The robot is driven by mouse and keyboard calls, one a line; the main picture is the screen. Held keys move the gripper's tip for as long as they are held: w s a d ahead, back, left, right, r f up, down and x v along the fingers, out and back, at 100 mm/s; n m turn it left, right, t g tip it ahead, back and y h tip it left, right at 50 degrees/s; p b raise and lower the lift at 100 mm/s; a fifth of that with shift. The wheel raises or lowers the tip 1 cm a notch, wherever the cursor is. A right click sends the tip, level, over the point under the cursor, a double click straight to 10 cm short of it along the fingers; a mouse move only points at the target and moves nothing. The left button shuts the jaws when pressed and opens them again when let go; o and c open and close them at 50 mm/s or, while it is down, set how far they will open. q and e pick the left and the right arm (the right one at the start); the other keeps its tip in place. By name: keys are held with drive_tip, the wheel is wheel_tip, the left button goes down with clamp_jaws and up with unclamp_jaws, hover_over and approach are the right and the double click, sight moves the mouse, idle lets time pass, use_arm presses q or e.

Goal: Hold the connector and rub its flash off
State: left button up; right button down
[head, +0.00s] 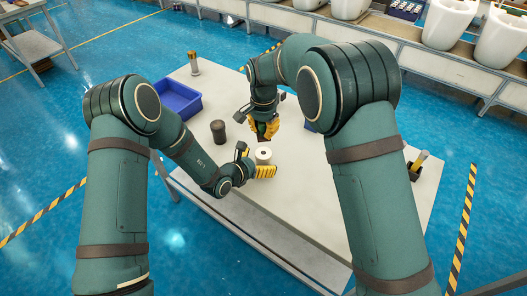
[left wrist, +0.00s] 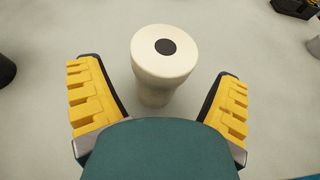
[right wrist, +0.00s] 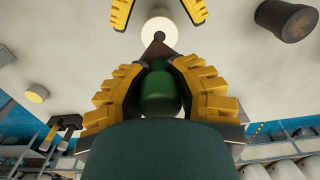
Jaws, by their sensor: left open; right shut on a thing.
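The connector (head: 264,158) is a pale, flared cylinder with a dark round hole in its top, standing upright on the table. It also shows in the left wrist view (left wrist: 161,66). My left gripper (head: 254,162) is open, its yellow fingers at either side of the connector with gaps on both sides. My right gripper (head: 265,129) is shut on a green-handled tool (right wrist: 160,88) with a brown, tapering head. In the right wrist view the tool's tip appears just in front of the connector (right wrist: 159,24); whether they touch I cannot tell.
A dark cylinder (head: 218,131) stands left of the connector, and a blue bin (head: 181,107) lies behind it. A yellow-and-black item (head: 418,164) is near the right edge. The front of the white table (head: 310,215) is clear.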

use_arm(q)
drive_tip(key=v, duration=1.1)
